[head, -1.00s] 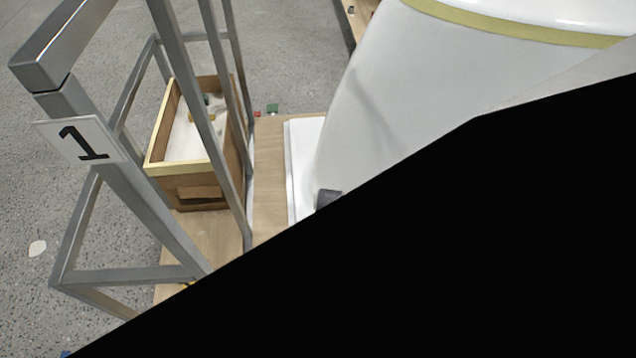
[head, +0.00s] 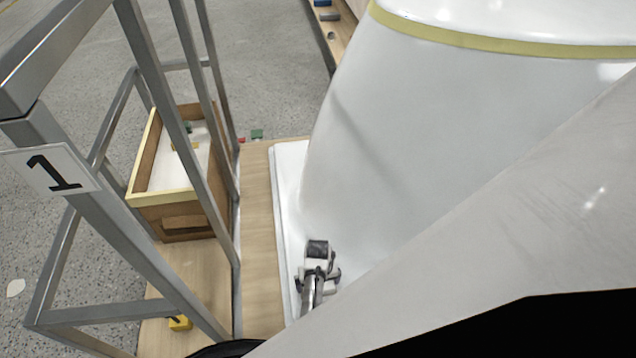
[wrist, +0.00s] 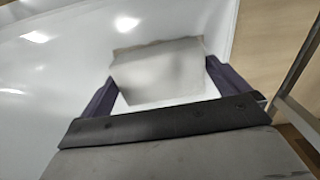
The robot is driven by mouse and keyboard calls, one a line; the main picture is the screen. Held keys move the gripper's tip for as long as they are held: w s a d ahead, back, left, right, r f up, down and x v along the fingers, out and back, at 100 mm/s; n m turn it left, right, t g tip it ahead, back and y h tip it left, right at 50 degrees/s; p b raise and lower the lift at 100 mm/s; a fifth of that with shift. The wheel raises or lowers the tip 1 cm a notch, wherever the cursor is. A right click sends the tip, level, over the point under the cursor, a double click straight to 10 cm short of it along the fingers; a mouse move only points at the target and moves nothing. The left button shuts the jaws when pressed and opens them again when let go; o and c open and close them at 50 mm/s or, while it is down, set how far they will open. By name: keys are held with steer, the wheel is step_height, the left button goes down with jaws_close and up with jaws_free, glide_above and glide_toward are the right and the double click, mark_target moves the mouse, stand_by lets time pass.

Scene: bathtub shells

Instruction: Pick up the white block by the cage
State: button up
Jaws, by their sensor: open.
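In the wrist view, a pale grey-white block (wrist: 158,74) with an uneven top edge shows between the two dark fingers of my gripper (wrist: 162,76). My gripper is open, one finger on each side of the block. I cannot tell how far the block is below the fingertips, or whether they touch it. A white surface lies around it. The grey metal cage (head: 150,245) with a "1" plate stands at the left in the head view. A cage bar (wrist: 298,68) shows at the right of the wrist view. I cannot make out the block or gripper in the head view.
A wooden box (head: 165,197) stands behind the cage bars. The large white tub shell (head: 410,130) fills the middle, with a dark-and-chrome fitting (head: 317,262) at its foot. A yellow piece (head: 180,323) lies by the cage base. Open grey floor (head: 265,65) lies behind.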

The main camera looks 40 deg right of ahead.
steer(key=shift+f, duration=0.25)
steer(key=c, duration=0.6)
steer(key=shift+c, duration=0.4)
steer(key=shift+r, duration=0.15)
